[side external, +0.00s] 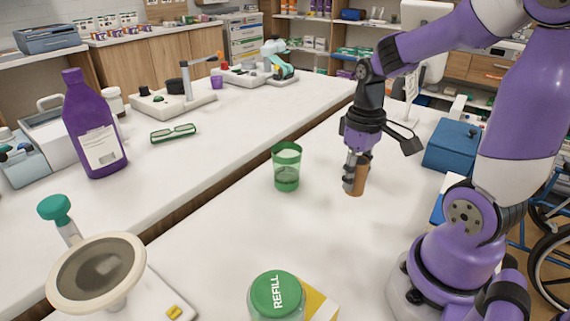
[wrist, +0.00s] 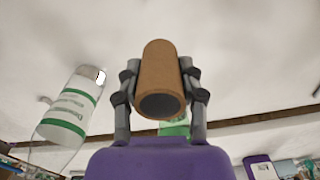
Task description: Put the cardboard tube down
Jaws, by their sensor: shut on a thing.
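The brown cardboard tube (side external: 359,178) is upright in my gripper (side external: 355,168) over the near white table. In the wrist view the tube (wrist: 161,72) sits between the two dark fingers, with my gripper (wrist: 160,82) shut on its sides. Its open end faces the wrist camera. In the side external view the tube's lower end is at or just above the table top; I cannot tell whether it touches.
A jar with a green REFILL lid (side external: 276,293) is in front. A blue box (side external: 452,146) stands right. A clear container with green stripes (wrist: 68,112) shows in the wrist view. Bare table surrounds the tube.

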